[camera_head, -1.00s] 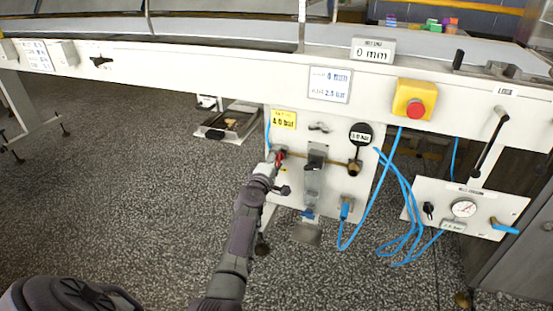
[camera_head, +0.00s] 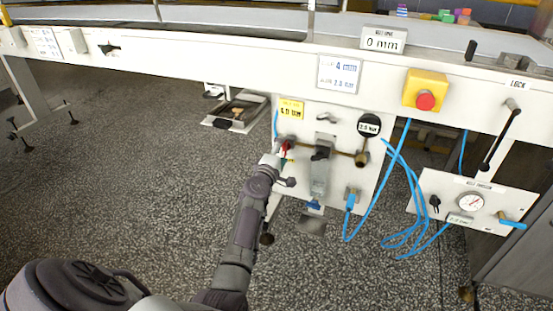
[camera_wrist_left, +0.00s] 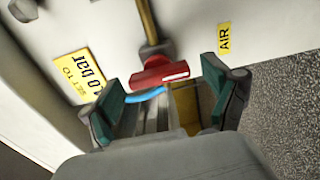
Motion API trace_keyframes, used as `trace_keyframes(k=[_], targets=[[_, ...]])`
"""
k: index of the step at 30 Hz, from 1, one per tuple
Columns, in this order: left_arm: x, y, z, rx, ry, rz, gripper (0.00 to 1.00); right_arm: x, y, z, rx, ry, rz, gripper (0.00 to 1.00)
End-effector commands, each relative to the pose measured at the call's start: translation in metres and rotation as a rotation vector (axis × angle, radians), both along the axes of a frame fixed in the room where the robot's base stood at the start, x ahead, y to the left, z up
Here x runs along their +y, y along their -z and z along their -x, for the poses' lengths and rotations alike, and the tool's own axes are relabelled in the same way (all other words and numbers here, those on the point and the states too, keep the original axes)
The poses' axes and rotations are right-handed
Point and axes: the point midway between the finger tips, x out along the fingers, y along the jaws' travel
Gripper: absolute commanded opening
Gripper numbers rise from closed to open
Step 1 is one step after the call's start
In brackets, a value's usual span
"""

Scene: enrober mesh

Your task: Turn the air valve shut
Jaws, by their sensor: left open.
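The air valve's red handle (camera_wrist_left: 160,74) lies across the end of a brass pipe (camera_wrist_left: 148,22) in the left wrist view, beside a yellow AIR label (camera_wrist_left: 225,38). My left gripper (camera_wrist_left: 163,98) is open, with its green-padded fingers on either side of the handle and a gap to each. I cannot tell how deep the handle sits between them. In the head view my left gripper (camera_head: 281,156) is at the left part of the white valve panel (camera_head: 340,115), and only a sliver of red shows there. My right gripper is out of view.
A yellow box with a red stop button (camera_head: 425,101) is up to the right. Blue hoses (camera_head: 395,210) hang beside the panel. A gauge plate (camera_head: 470,203) and a black-handled lever (camera_head: 498,140) are farther right. The floor at left is mostly clear.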

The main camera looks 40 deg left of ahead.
Motion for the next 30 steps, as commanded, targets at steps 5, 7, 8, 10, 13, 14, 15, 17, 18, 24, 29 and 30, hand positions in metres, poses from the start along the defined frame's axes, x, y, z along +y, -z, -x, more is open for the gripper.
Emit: trace_keyframes(k=[5, 7, 8, 10, 13, 14, 15, 17, 18, 24, 29, 30], targets=[[-0.008, 0.002, 0.032, 0.002, -0.002, 0.002, 0.88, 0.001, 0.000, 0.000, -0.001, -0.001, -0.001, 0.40], [-0.011, 0.002, 0.048, 0.002, -0.003, 0.003, 0.88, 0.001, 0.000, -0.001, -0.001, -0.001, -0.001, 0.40], [-0.012, 0.002, 0.054, 0.003, -0.003, 0.002, 0.88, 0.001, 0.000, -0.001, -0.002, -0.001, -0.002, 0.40], [-0.016, 0.002, 0.069, 0.004, -0.003, 0.002, 0.88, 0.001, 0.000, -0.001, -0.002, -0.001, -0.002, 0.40], [-0.020, 0.002, 0.086, 0.003, -0.003, 0.002, 0.88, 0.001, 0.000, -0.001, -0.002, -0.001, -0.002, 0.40], [-0.021, 0.002, 0.091, 0.003, -0.003, 0.003, 0.88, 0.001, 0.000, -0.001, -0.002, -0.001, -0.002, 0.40], [-0.022, 0.002, 0.096, 0.003, -0.002, 0.003, 0.88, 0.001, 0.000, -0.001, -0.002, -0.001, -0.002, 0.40], [-0.024, 0.002, 0.102, 0.002, -0.002, 0.003, 0.88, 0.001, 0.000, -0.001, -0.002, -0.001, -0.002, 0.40], [-0.025, 0.002, 0.105, 0.002, -0.002, 0.003, 0.88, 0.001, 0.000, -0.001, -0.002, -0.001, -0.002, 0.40], [-0.026, 0.001, 0.110, 0.002, -0.002, 0.003, 0.88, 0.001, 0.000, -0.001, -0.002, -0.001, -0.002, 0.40], [-0.026, 0.001, 0.110, 0.002, -0.002, 0.002, 0.88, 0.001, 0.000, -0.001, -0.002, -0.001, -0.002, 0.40], [-0.026, 0.001, 0.110, 0.001, -0.002, 0.003, 0.88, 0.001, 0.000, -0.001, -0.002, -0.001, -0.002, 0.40]])
